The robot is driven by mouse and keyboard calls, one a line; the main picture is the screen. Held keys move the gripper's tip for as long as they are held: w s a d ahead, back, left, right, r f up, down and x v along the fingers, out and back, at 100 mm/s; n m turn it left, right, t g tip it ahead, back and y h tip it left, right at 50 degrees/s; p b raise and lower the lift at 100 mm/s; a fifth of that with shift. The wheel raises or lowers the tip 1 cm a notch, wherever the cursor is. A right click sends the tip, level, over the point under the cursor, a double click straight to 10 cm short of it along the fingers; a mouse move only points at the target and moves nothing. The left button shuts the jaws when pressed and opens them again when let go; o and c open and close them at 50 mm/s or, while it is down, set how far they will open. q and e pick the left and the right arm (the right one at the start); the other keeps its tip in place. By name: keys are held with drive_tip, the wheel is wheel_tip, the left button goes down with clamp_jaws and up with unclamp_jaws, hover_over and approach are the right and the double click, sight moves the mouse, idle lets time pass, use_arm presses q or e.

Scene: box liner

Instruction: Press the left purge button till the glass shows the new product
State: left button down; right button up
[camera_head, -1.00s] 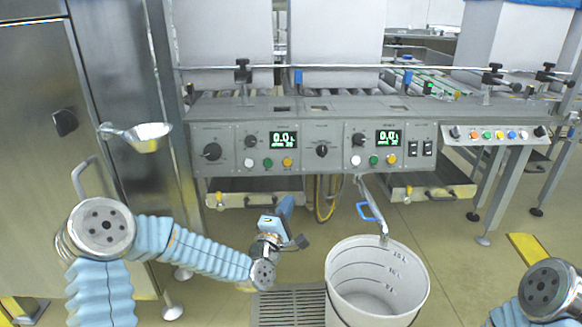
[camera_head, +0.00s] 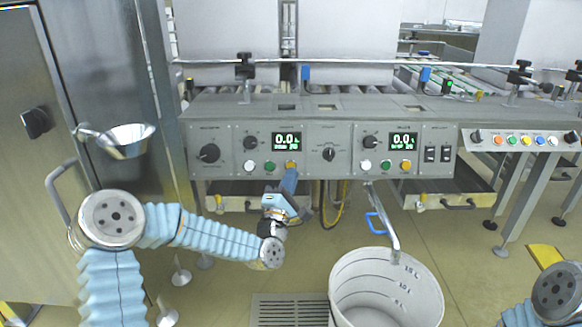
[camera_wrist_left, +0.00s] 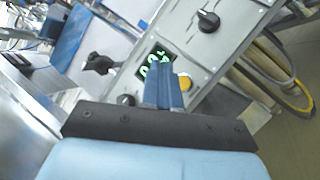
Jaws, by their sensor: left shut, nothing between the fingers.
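No label shows which one is purge. My left gripper (camera_head: 290,174) is shut and empty, its blue fingers pointing up at the yellow button. In the left wrist view the shut fingers (camera_wrist_left: 164,66) are close beside the yellow button (camera_wrist_left: 186,82); I cannot tell whether they touch it. I cannot make out a sight glass. My right gripper is out of view.
A white bucket (camera_head: 385,285) stands under a spout with a blue handle (camera_head: 376,222). A second panel with its own display (camera_head: 404,141) is to the right. A metal funnel (camera_head: 127,139) hangs on the cabinet at left. A floor grate (camera_head: 290,308) lies beside the bucket.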

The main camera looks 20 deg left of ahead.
sight(291, 166)
use_arm(q)
drive_tip(key=w+a+f+b, duration=0.1)
drive_tip(key=w+a+f, duration=0.1)
drive_tip(key=w, duration=0.4)
drive_tip(key=shift+w+f+b, duration=0.25)
drive_tip(key=shift+b, duration=0.15)
idle(1.7)
drive_tip(key=shift+w+f+b, duration=0.1)
drive_tip(key=shift+w+b, duration=0.3)
drive_tip(key=shift+b, duration=0.2)
drive_tip(key=shift+w+a+f, duration=0.15)
drive_tip(key=shift+w, duration=0.15)
idle(0.5)
drive_tip(key=shift+s, duration=0.1)
drive_tip(key=shift+s+d+r, duration=0.2)
drive_tip(key=shift+s+r, duration=0.1)
drive_tip(key=shift+s, duration=0.3)
